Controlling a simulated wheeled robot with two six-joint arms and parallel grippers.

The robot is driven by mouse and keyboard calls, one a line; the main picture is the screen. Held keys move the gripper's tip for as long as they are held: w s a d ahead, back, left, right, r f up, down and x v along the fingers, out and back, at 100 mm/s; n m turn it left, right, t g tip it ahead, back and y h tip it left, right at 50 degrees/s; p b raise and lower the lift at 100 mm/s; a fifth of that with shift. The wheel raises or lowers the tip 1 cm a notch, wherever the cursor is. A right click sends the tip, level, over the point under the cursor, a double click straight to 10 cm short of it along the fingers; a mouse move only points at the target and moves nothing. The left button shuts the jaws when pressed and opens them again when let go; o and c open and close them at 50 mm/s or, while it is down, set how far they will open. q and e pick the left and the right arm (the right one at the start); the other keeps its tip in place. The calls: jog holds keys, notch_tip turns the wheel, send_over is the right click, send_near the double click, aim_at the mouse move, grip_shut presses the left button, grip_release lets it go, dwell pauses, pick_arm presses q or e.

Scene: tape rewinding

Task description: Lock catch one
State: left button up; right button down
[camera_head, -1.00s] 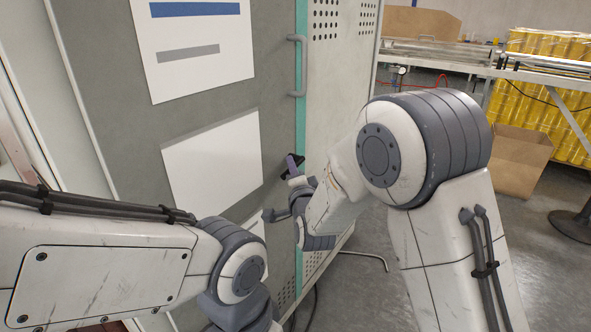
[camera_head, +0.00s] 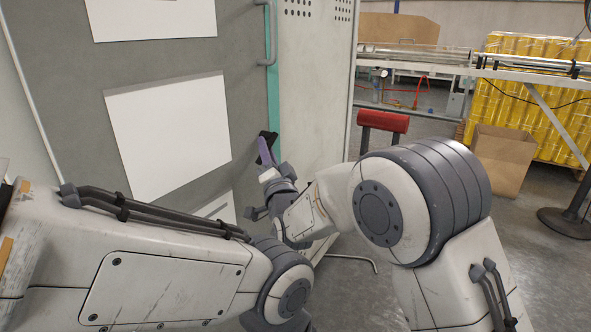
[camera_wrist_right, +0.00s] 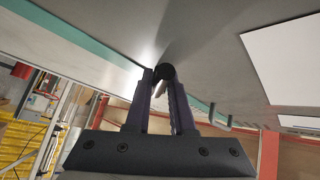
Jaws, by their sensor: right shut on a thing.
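The catch (camera_head: 268,134) is a small black part at the edge of a grey cabinet door, beside a teal strip. In the right wrist view its round black end (camera_wrist_right: 166,73) sits between my fingertips. My right gripper (camera_head: 265,150), with purple-grey fingers, is shut on the catch; it also shows in the right wrist view (camera_wrist_right: 164,84). The fingers hide part of the catch, and I cannot tell whether it is locked. My left arm comes in from the left, low in the head view, but its gripper is not visible.
A grey handle (camera_head: 267,35) is on the door above the catch. White sheets (camera_head: 168,135) are on the door. A red-topped stand (camera_head: 384,121), a cardboard box (camera_head: 502,160) and yellow stacks (camera_head: 530,100) stand at the back right. Open floor lies right of the cabinet.

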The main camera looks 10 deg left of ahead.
jog(key=w+n+g+y+b, duration=0.1)
jog(key=n+y+b, duration=0.3)
jog(key=n, duration=0.1)
jog(key=w+d+n+g+y+b, duration=0.1)
jog(key=n+y+b, duration=0.3)
jog(key=n, duration=0.1)
jog(key=w+f+n+g+y+b, duration=0.1)
jog(key=n+g+y+b, duration=0.1)
jog(key=n+y+b, duration=0.2)
jog(key=shift+d+f+n, duration=0.1)
jog(key=shift+d+n, duration=0.15)
jog(key=shift+n, duration=0.75)
jog(key=shift+r+n+g+y+b, duration=0.2)
jog(key=shift+n+g+y+b, duration=0.1)
jog(key=shift+n, duration=0.1)
jog(key=c, duration=0.8)
grip_release()
jog(key=shift+d, duration=0.1)
jog(key=p+v, duration=0.2)
jog(key=v, duration=0.8)
jog(key=shift+s+f, duration=0.2)
jog(key=shift+f, duration=0.05)
